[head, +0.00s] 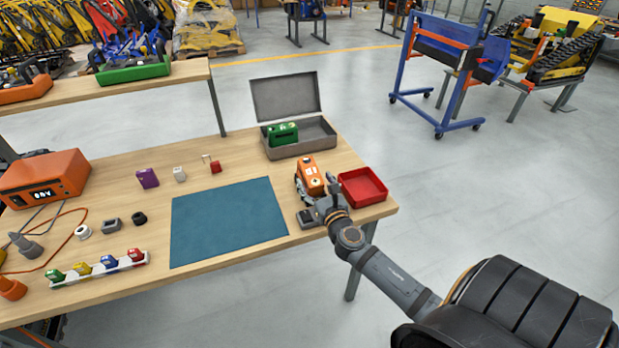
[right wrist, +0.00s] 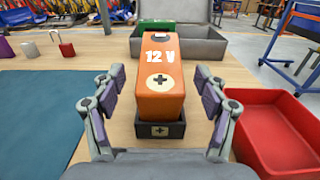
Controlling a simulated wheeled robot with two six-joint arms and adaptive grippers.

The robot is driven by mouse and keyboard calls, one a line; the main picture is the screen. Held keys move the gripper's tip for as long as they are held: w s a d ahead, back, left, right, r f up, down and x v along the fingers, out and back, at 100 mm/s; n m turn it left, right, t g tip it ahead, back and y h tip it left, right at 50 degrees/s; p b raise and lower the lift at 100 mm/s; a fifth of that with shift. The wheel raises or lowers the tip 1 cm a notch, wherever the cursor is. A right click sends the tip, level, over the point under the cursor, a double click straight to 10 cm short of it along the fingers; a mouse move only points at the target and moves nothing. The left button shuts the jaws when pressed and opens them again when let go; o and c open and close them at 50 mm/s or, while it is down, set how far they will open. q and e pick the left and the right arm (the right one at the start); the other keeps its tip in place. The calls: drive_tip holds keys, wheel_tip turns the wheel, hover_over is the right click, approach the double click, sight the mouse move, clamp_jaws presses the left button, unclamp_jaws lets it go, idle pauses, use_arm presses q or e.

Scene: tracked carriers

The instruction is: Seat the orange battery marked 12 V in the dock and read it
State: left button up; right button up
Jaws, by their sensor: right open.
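The orange battery marked 12 V (right wrist: 158,75) stands upright near the table's right edge, and it also shows in the head view (head: 311,174). Its lower end is at a dark dock-like base (right wrist: 160,130) with a plus mark facing me; the battery's plus mark faces the same way. I cannot tell how deep it sits. My right gripper (right wrist: 156,98) is open, with one finger on each side of the battery and visible gaps. In the head view the right gripper (head: 320,200) partly covers the base. My left gripper is not in view.
A red tray (head: 362,188) stands close right of the gripper. Behind is an open grey case (head: 303,146) holding a green battery (head: 283,134). A blue mat (head: 228,220) lies bare to the left. An orange meter (head: 45,180) with a lit display stands far left.

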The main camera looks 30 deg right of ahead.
sight(309, 171)
drive_tip(key=shift+x, duration=1.25)
drive_tip(key=shift+p+x, duration=0.3)
drive_tip(key=shift+x, duration=0.9)
drive_tip(key=shift+w, duration=0.1)
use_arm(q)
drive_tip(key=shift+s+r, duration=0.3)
use_arm(e)
drive_tip(key=shift+c, duration=0.2)
clamp_jaws()
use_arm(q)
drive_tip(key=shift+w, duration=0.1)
use_arm(e)
drive_tip(key=shift+r, duration=0.1)
